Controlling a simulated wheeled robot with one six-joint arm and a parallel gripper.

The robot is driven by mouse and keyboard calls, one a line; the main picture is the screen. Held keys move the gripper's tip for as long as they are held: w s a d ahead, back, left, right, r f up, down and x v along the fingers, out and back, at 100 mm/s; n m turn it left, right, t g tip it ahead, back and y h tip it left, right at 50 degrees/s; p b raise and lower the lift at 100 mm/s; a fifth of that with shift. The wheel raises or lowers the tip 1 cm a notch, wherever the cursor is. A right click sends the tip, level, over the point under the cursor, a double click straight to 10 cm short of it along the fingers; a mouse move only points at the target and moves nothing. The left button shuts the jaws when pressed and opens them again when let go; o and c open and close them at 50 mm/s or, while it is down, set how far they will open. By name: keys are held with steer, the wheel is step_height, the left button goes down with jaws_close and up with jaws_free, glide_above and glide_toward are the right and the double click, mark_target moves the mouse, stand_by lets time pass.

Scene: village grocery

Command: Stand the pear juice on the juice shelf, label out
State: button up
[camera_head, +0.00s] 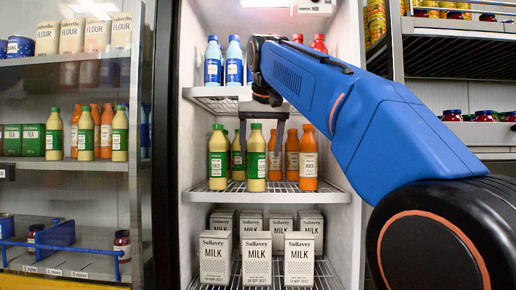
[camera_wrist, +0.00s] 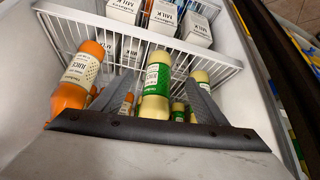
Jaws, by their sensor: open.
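A pale yellow-green juice bottle with a green label and green cap, the pear juice (camera_head: 256,160), stands upright at the front middle of the juice shelf (camera_head: 205,196). Its label faces out in the head view. In the wrist view the bottle (camera_wrist: 154,104) lies between the two grey fingers of my gripper (camera_wrist: 153,86), which are apart on either side of it. Its cap is hidden there behind my gripper.
A similar green-label bottle (camera_head: 218,158) stands to the left and an orange bottle (camera_head: 308,158) to the right, with more behind. Milk cartons (camera_head: 257,258) fill the shelf below. Blue bottles (camera_head: 213,62) stand above. The cooler's side walls are close.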

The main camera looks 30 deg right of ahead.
steer(key=shift+s+a, duration=0.3)
steer(key=shift+s, duration=0.35)
steer(key=shift+s+a, duration=0.25)
steer(key=shift+s, duration=0.4)
steer(key=shift+s+a, duration=0.3)
steer(key=shift+s, duration=0.35)
steer(key=s+a+f+n+y, duration=0.1)
steer(key=s+a+f, duration=0.2)
steer(key=f, duration=1.3)
steer(key=s+a+f+n+y, duration=0.1)
steer(key=s+a+f+n, duration=0.1)
steer(key=s+f, duration=0.7)
steer(key=s+a+f+n+g, duration=0.1)
steer(key=s+a+f, duration=0.3)
steer(key=f, duration=2)
steer(key=s, duration=0.3)
steer(key=shift+a+f+n+y, duration=0.3)
steer(key=shift+a+n+y, duration=0.1)
steer(key=shift+o, duration=0.4)
steer(key=shift+s, duration=0.1)
